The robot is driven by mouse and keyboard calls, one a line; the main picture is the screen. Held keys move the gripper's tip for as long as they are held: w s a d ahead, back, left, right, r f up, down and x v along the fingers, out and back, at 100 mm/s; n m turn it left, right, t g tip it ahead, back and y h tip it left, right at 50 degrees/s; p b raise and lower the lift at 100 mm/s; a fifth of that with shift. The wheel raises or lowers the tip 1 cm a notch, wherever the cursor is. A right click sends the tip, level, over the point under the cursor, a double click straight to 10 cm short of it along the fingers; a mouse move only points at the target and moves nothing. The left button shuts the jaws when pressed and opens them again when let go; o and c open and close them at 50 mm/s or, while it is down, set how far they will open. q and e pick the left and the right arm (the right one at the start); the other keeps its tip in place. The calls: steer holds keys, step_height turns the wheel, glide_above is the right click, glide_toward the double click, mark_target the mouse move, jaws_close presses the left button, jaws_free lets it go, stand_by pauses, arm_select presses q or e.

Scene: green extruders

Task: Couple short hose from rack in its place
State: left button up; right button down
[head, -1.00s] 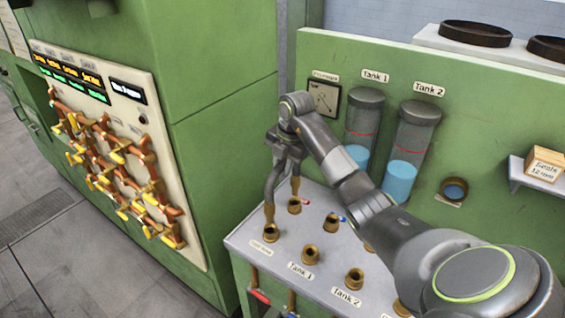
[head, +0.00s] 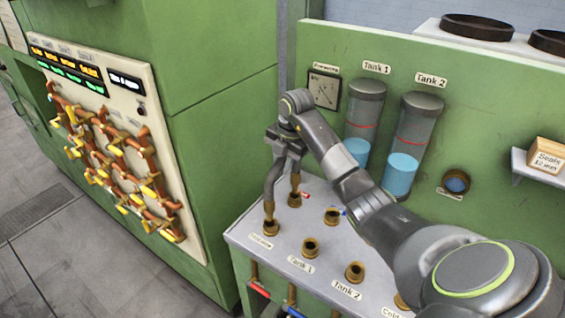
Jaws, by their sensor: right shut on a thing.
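The short hose (head: 272,183) is a dark grey bent hose with brass ends. My right gripper (head: 287,146) is shut on its upper bend, above the left end of the pale bench top. One brass end (head: 270,222) meets the front-left brass port beside a label. The other brass end (head: 295,184) is at the back-left brass port (head: 294,201). Whether either end is fully seated I cannot tell. Other brass ports stand open, at Tank 1 (head: 311,247), at Tank 2 (head: 355,271) and behind them (head: 332,216). My left gripper is out of view.
A green back panel carries a gauge (head: 323,90) and two tanks with blue liquid (head: 402,172). A green cabinet (head: 222,150) stands close on the left. Its panel (head: 120,160) has many orange and yellow fittings. A small box (head: 546,155) sits on a shelf at right.

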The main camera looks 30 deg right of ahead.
steer(key=shift+s+b+x, duration=0.2)
steer(key=shift+b+x, duration=0.55)
steer(key=shift+x, duration=0.3)
steer(key=shift+s+b+x, duration=0.2)
steer(key=shift+b+x, duration=0.55)
steer(key=shift+x, duration=0.25)
steer(key=c, duration=1.1)
jaws_free()
steer(key=shift+d, duration=0.15)
steer(key=shift+c, duration=0.2)
